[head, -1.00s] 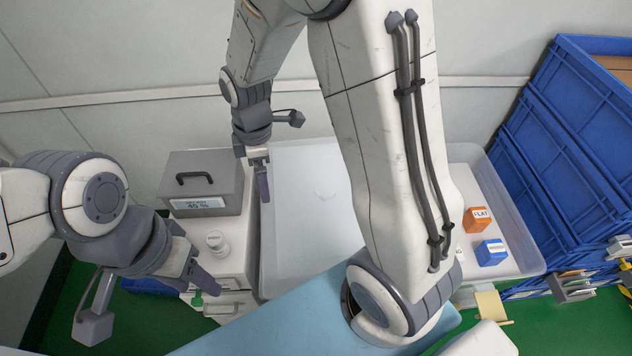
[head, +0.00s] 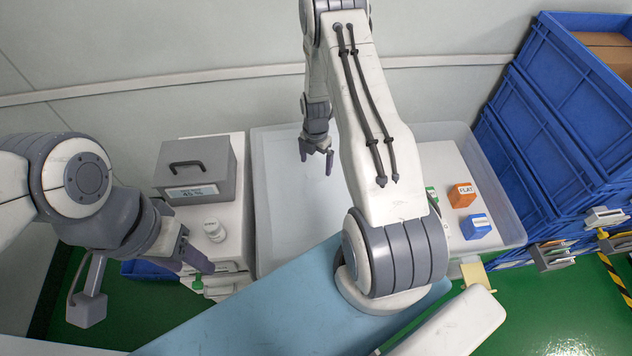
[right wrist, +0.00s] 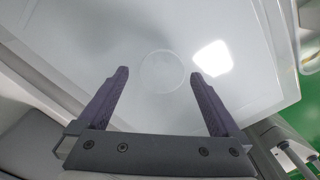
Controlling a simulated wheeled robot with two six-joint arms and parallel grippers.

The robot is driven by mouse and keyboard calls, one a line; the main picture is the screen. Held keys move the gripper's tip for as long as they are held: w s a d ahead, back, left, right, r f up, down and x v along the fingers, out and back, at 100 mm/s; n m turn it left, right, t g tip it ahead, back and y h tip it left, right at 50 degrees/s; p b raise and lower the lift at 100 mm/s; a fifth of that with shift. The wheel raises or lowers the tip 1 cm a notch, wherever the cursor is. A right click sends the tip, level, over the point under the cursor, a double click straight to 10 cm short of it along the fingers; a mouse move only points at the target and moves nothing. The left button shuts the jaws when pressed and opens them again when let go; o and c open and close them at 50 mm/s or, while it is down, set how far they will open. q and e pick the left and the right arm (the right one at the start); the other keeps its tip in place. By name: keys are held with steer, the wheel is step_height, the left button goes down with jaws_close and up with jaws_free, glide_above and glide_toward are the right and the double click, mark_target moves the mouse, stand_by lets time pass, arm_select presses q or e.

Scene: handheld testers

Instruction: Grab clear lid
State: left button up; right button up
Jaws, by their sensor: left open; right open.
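The clear lid (head: 285,205) is a flat, pale, see-through panel in the middle of the head view, lying over the left part of a clear bin (head: 490,190). My right arm hides part of it. My right gripper (head: 316,160) is open and empty above the far part of the lid. In the right wrist view, the lid (right wrist: 160,40) fills most of the picture, with a faint round mark and a bright reflection; the open fingers of the right gripper (right wrist: 158,72) show in front of it. My left gripper (head: 204,264) is open, left of the lid, near a small white bottle.
A grey handled box (head: 200,170) and the white bottle (head: 214,230) stand left of the lid. An orange box (head: 462,195) and a blue box (head: 476,226) are at the right. Blue crates (head: 560,140) are stacked at the far right. A blue surface (head: 260,310) lies in front.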

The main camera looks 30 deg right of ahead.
mark_target(316, 171)
steer(key=shift+s+a+f, duration=0.1)
steer(key=shift+s+f, duration=0.05)
steer(key=shift+f, duration=0.25)
step_height(316, 171, down, 3)
steer(key=shift+s+a+f+p, duration=0.1)
steer(key=shift+s+f+p, duration=0.1)
steer(key=shift+p, duration=0.6)
steer(key=shift+f, duration=0.4)
steer(key=c, duration=1.5)
steer(key=shift+w, duration=0.1)
jaws_close()
steer(key=shift+r, duration=0.2)
